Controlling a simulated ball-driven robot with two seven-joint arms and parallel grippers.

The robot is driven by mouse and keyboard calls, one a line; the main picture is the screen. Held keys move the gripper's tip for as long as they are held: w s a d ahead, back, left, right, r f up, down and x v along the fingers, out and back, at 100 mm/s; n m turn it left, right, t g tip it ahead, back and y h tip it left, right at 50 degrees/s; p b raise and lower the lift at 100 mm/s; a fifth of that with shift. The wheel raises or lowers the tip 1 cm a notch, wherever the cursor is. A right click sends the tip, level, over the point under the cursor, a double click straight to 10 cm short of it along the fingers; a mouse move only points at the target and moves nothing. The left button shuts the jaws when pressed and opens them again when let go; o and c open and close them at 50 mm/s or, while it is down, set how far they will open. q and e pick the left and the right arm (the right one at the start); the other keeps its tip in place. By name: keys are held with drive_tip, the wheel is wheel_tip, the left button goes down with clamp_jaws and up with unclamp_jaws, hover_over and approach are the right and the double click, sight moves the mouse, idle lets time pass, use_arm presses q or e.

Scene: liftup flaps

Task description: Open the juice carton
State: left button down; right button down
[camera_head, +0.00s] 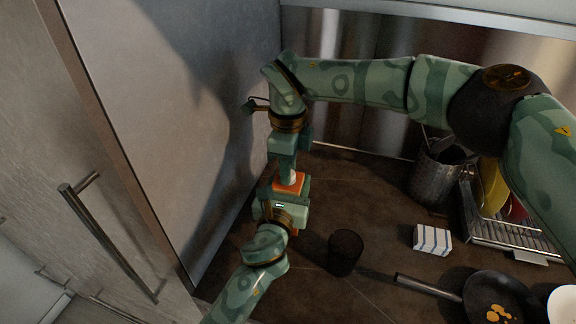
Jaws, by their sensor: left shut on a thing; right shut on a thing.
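The juice carton (289,183) shows as a small orange piece with a pale part on top, between my two grippers. Most of its body is hidden. My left gripper (281,207) comes up from below and is shut on the carton's body. My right gripper (289,160) comes down from above and is shut at the carton's pale top, which looks like its cap. The fingers hide the details, and I cannot tell whether the cap sits on the neck or is loose.
A dark cup (345,252) stands right of my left gripper. A striped box (432,240), a pan (497,302), a utensil holder (436,175) and a dish rack (510,238) lie further right.

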drive_tip(key=n, duration=0.6)
drive_tip(key=shift+w, duration=0.1)
drive_tip(key=n, duration=0.7)
drive_tip(key=shift+r, duration=0.25)
drive_tip(key=shift+r, duration=0.95)
drive_tip(key=shift+r, duration=2)
use_arm(q)
drive_tip(key=shift+c, duration=2)
unclamp_jaws()
